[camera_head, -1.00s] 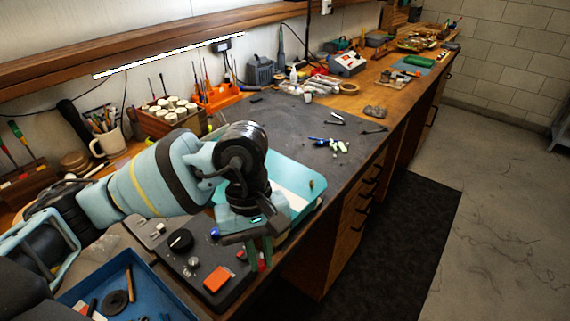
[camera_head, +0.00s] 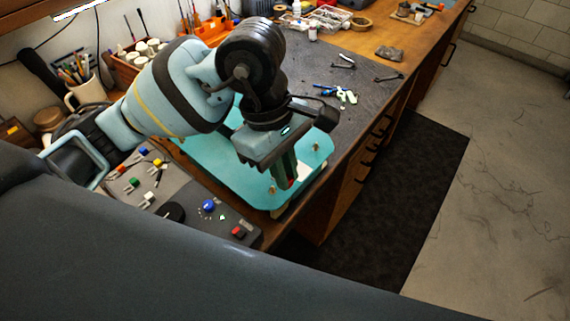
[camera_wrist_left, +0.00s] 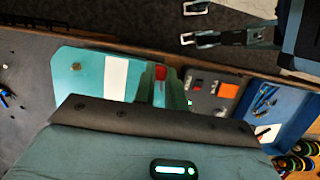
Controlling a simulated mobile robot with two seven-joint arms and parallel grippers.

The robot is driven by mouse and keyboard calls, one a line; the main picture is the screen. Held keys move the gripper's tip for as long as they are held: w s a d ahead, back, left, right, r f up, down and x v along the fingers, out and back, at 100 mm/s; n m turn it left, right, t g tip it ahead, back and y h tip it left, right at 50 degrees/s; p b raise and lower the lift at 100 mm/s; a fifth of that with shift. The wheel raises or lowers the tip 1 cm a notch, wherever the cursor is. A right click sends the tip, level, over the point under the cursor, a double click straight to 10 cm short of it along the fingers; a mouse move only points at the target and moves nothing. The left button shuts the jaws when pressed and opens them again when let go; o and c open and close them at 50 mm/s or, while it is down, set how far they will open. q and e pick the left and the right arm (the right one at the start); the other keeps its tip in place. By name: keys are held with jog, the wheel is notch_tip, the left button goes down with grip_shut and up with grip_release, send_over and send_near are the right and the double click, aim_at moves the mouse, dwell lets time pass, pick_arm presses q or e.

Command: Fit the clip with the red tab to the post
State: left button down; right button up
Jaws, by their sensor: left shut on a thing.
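My left gripper (camera_head: 284,178) points down over the front right part of the teal board (camera_head: 222,172). Its green fingers are shut on the clip with the red tab (camera_head: 291,183), and only a bit of red shows between them. The left wrist view also shows the red tab (camera_wrist_left: 160,73) between the fingers, above the teal board (camera_wrist_left: 68,82). Small brass posts stand on the board, one (camera_head: 272,188) close beside the fingertips in the picture. I cannot tell whether the clip touches a post.
A dark panel with a blue knob (camera_head: 208,206) and a red button (camera_head: 239,231) lies left of the board. Clips with coloured tabs (camera_head: 133,182) lie nearby. Small tools (camera_head: 338,93) lie on the mat beyond. The bench's front edge is close to the gripper.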

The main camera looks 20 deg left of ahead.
aim_at(281, 197)
jog(key=shift+f, duration=0.1)
pick_arm(q)
jog(key=shift+f+b, duration=1.15)
jog(key=shift+f, duration=1.65)
jog(key=shift+f+b, duration=0.15)
jog(key=shift+b, duration=0.2)
pick_arm(e)
jog(key=f, duration=0.1)
jog(key=s+f, duration=0.2)
jog(key=shift+a+f+g, duration=0.2)
jog(key=shift+a+g, duration=0.1)
jog(key=shift+g, duration=0.1)
jog(key=shift+w, duration=0.15)
pick_arm(q)
jog(key=shift+w+a, duration=0.25)
jog(key=shift+a, duration=0.25)
pick_arm(e)
jog(key=shift+s+d+f, duration=0.1)
jog(key=shift+s+f, duration=0.25)
jog(key=shift+s, duration=0.2)
pick_arm(q)
jog(key=shift+w+a, duration=0.15)
jog(key=shift+a, duration=0.25)
pick_arm(e)
jog(key=shift+w, duration=0.25)
